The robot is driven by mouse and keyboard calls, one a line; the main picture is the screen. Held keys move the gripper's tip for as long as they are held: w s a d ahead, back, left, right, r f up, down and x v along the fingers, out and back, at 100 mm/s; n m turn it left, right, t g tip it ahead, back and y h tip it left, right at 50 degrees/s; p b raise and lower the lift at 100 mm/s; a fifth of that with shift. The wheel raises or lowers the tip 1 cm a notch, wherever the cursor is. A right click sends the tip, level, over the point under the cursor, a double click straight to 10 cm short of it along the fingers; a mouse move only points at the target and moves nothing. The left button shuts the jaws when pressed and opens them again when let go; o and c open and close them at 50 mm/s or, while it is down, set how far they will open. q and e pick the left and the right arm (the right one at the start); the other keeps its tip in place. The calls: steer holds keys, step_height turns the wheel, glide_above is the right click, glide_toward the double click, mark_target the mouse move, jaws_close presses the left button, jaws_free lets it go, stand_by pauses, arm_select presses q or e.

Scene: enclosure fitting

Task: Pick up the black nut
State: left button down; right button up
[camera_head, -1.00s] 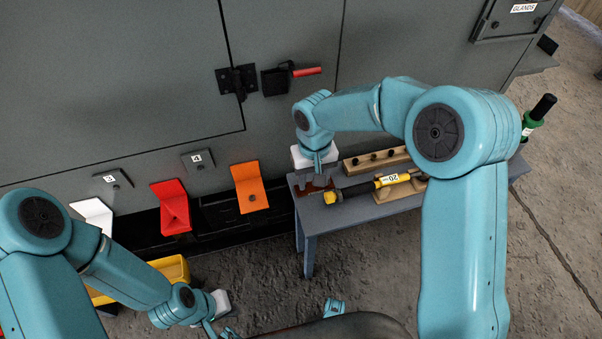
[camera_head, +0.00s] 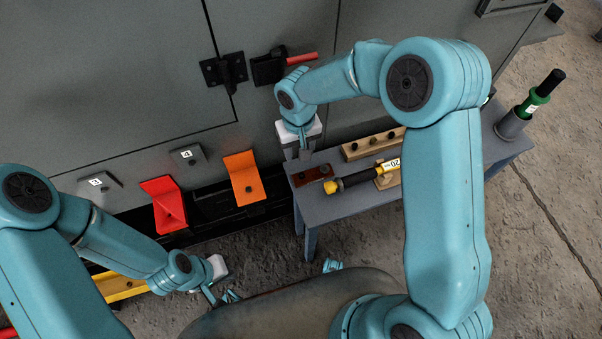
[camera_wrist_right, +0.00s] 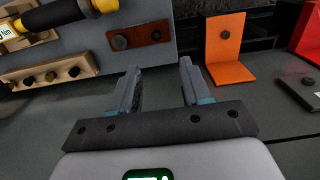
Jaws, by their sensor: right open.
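A small reddish-brown plate (camera_head: 315,172) lies on the left end of the grey-blue bench. It carries small dark round parts, clearest in the right wrist view, where one black nut (camera_wrist_right: 119,43) sits at its left and another (camera_wrist_right: 156,35) at its right. Which nut the task means I cannot tell. My right gripper (camera_head: 305,155) is by the plate's far edge in the head view. In the wrist view its two fingers (camera_wrist_right: 158,72) are apart with nothing between them. My left gripper (camera_head: 220,296) is low at the left, away from the bench; its jaw gap is unclear.
A black-and-yellow tool (camera_head: 355,178) lies beside the plate, with a wooden block (camera_head: 372,145) behind it. A green-and-black tool (camera_head: 540,95) stands in a holder at the bench's right end. Orange (camera_head: 242,176) and red (camera_head: 163,205) brackets are left of the bench, by the grey cabinet.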

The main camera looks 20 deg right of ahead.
glide_above(302, 176)
steer(key=f, duration=0.5)
steer(key=shift+w+a+b, duration=0.3)
steer(key=shift+w, duration=0.05)
steer(key=f, duration=0.3)
steer(key=f+b, duration=0.1)
steer(key=f, duration=0.1)
steer(key=shift+s+d+f, duration=0.2)
steer(key=shift+s+d, duration=0.05)
steer(key=shift+f+b, duration=0.2)
steer(key=shift+b, duration=0.3)
jaws_close()
